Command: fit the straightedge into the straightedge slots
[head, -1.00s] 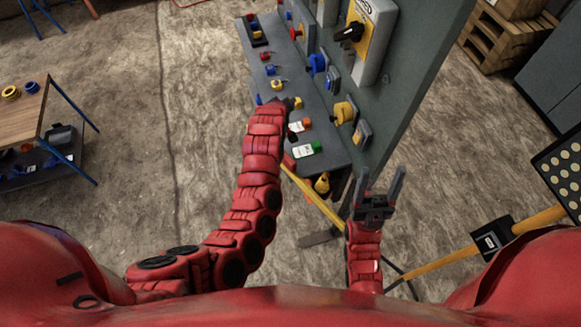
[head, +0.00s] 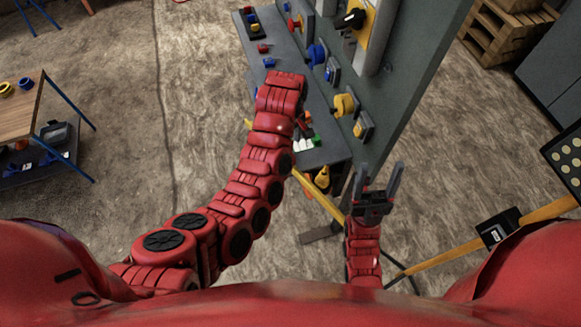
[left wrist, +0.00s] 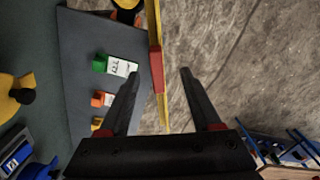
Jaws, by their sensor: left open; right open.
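A long yellow bar with a red block on it, which I take for the straightedge (head: 318,197), slants along the shelf's near edge in the head view, partly hidden behind my left arm. In the left wrist view the red block (left wrist: 157,72) appears between the fingertips of my left gripper (left wrist: 158,76), closer to the left finger. The jaws are open and grip nothing; the height gap is unclear. My left gripper is hidden in the head view. My right gripper (head: 378,185) is open and empty, pointing up beside the grey panel. I cannot make out the straightedge slots.
The grey upright panel (head: 420,85) carries switches and yellow and blue knobs. Its shelf (head: 325,150) holds small coloured parts and tags. A wooden table (head: 18,110) stands at left. Another yellow bar (head: 445,258) with a black box crosses at lower right. Open floor lies at left centre.

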